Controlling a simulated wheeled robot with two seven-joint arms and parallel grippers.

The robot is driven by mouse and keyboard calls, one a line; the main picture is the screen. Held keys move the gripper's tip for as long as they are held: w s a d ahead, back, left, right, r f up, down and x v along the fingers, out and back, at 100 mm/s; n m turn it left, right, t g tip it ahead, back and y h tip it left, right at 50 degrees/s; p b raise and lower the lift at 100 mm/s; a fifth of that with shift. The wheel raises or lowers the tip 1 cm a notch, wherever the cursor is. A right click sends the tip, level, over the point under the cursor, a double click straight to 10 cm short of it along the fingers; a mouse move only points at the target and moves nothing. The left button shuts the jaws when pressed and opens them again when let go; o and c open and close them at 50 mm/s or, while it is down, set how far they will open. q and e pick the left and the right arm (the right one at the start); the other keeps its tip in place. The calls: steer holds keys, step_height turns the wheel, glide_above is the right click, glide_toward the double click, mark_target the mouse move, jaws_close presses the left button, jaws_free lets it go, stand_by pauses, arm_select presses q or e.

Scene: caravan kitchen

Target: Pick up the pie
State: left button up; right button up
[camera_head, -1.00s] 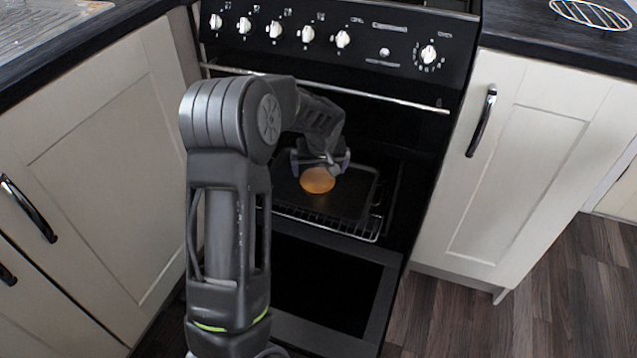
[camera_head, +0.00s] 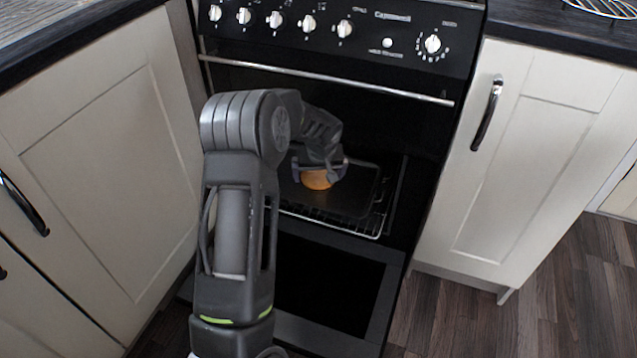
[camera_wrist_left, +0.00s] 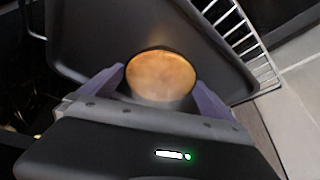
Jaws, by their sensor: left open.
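The pie (camera_head: 316,180) is round and golden brown and sits on a dark baking tray (camera_head: 345,201) in the open oven. It also shows in the left wrist view (camera_wrist_left: 161,76), near the middle of the tray (camera_wrist_left: 90,45). My left gripper (camera_head: 320,172) reaches into the oven right at the pie and hides its far part in the head view. In the left wrist view my left gripper (camera_wrist_left: 160,92) is open, with one purple-grey finger on each side of the pie's near part. I cannot tell whether the fingers touch it. My right gripper is not in view.
The tray rests on a wire rack (camera_head: 350,228). The oven door (camera_head: 325,285) is folded down in front. The oven's handle bar (camera_head: 330,85) crosses above the opening. White cupboards (camera_head: 535,150) stand on both sides.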

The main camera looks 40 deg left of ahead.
arm_select(q)
steer(key=shift+a+f, duration=0.1)
steer(key=shift+f, duration=0.05)
stand_by(0.5)
steer(key=shift+w, duration=0.1)
steer(key=c, duration=1.3)
